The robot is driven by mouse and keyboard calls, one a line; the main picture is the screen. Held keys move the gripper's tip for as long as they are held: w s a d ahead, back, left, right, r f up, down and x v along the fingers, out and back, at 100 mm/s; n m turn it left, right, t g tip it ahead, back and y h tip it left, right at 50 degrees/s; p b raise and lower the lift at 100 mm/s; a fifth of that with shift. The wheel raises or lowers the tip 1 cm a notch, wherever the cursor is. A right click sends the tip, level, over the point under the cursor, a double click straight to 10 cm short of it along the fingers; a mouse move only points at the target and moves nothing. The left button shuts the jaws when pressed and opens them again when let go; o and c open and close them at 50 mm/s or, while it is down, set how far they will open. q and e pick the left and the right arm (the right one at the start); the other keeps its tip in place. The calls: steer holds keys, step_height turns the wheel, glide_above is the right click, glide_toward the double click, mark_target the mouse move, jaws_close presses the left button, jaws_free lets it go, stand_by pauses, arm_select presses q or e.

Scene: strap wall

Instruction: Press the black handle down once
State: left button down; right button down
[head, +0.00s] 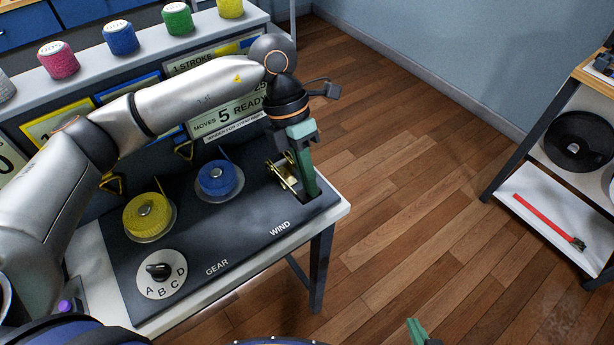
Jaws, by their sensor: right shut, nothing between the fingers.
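My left gripper (307,190) points down at the right end of the black panel (235,235), above the word WIND. Its green fingers overlap in the head view, so their gap cannot be judged. They are right beside a brass lever bracket (283,175); whether they touch it is unclear. I cannot make out the black handle apart from the bracket; the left gripper and wrist cover that spot. My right gripper (417,330) shows only a green fingertip at the bottom edge, over the floor, far from the panel. It is shut and empty.
The panel also carries a yellow spool (147,213), a blue spool (216,178) and a lettered dial (160,272) by GEAR. A white shelf (545,215) with a red strap (545,218) stands right. The floor between is clear.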

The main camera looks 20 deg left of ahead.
arm_select(q)
step_height(320, 180, up, 5)
steer(key=p, duration=0.3)
steer(key=shift+w+a, duration=0.1)
steer(key=shift+a, duration=0.05)
step_height(320, 180, up, 9)
steer(key=b, duration=0.1)
steer(key=shift+w+a, duration=0.3)
steer(key=shift+a, duration=0.1)
